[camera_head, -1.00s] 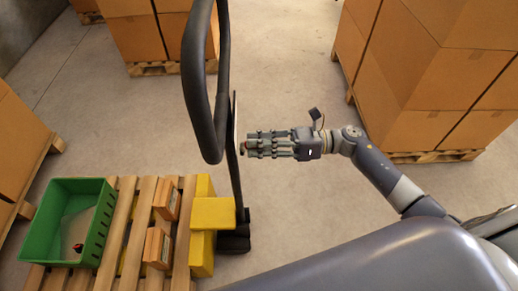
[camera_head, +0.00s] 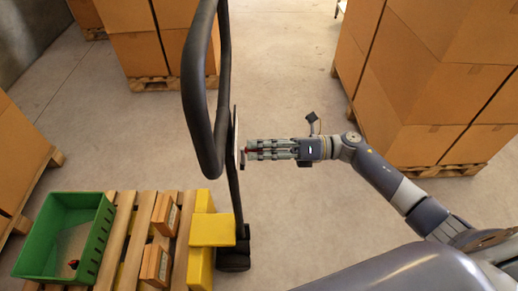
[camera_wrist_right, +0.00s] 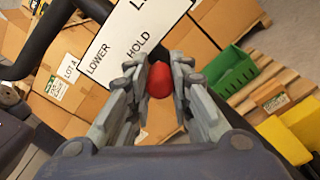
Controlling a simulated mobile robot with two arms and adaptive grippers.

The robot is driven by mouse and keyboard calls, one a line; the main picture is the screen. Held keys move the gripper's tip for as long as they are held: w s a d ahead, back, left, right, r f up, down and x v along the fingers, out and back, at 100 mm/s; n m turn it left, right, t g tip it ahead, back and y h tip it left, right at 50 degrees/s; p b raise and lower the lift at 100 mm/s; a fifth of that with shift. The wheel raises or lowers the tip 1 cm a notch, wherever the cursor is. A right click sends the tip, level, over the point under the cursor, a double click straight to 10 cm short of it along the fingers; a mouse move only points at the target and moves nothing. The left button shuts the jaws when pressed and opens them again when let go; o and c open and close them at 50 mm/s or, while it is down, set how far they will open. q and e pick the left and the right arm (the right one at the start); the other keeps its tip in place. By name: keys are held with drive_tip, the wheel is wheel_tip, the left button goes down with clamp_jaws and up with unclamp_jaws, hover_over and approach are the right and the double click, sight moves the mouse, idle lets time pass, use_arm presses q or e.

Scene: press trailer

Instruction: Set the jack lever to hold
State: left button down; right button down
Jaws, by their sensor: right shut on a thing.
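The jack lever ends in a red knob (camera_wrist_right: 160,80), seen in the wrist view between the fingertips of my right gripper. A bit of red also shows at the fingertips in the head view. My right gripper (camera_head: 250,150) is shut on the knob, beside the black handle (camera_head: 203,120) of the pallet jack. The white label plate (camera_wrist_right: 128,42) behind it reads LOWER, HOLD and a cut-off word starting with L. The knob is nearest the HOLD word in the picture. The lever's shaft is hidden. My left gripper is not in view.
A pallet (camera_head: 121,235) at lower left carries a green crate (camera_head: 98,245), yellow blocks (camera_head: 212,230) and small brown boxes (camera_head: 155,265). Stacked cartons stand at the left, back and right (camera_head: 420,75). The concrete floor (camera_head: 290,75) between them is clear.

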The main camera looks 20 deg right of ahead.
drive_tip(key=c, duration=1.4)
unclamp_jaws()
drive_tip(key=v, duration=1.2)
drive_tip(key=shift+d, duration=0.1)
